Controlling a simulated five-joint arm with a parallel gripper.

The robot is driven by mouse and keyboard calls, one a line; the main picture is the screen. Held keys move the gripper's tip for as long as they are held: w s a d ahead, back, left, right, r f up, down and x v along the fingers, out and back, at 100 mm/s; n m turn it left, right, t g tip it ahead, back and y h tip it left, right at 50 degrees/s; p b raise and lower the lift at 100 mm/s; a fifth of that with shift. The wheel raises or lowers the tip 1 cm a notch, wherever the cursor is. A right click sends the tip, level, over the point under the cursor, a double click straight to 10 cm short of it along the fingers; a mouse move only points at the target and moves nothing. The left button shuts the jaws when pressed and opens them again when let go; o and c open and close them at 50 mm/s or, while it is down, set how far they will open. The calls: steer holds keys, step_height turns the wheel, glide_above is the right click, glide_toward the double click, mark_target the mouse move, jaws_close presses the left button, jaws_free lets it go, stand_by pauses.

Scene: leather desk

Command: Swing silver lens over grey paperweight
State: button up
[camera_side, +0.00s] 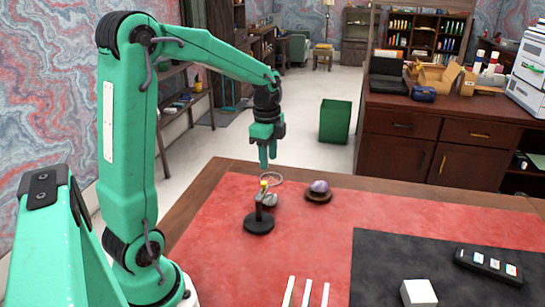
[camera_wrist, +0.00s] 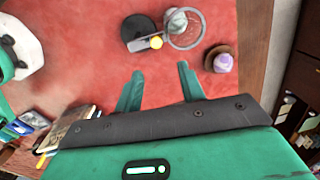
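A small stand with a round black base (camera_side: 259,224) is on the red desk top. A yellow knob (camera_side: 264,184) and a silver-rimmed lens (camera_side: 272,174) are at its top. A grey paperweight (camera_side: 272,200) sits close behind the post. In the wrist view the lens ring (camera_wrist: 203,30) overlaps part of the paperweight (camera_wrist: 176,20), with the yellow knob (camera_wrist: 156,42) at its left; I cannot tell how well they are centred. My gripper (camera_side: 267,163) hangs above and behind the stand. In the wrist view its fingers (camera_wrist: 160,68) are spread, with nothing between them.
A purple stone (camera_side: 319,187) on a brown base (camera_side: 318,198) stands right of the lens. A black mat (camera_side: 385,262) with a white cube (camera_side: 418,293) and a remote (camera_side: 488,266) lies front right. White strips (camera_side: 307,292) lie in front. Red surface around the stand's left is clear.

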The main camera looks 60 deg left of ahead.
mark_target(263, 182)
steer(key=n, duration=0.1)
steer(key=s+a+n, duration=0.1)
steer(key=n, duration=0.1)
steer(key=shift+a+n, duration=0.15)
steer(key=shift+n, duration=0.15)
steer(key=shift+f, duration=0.2)
steer(key=shift+f, duration=3.75)
jaws_close()
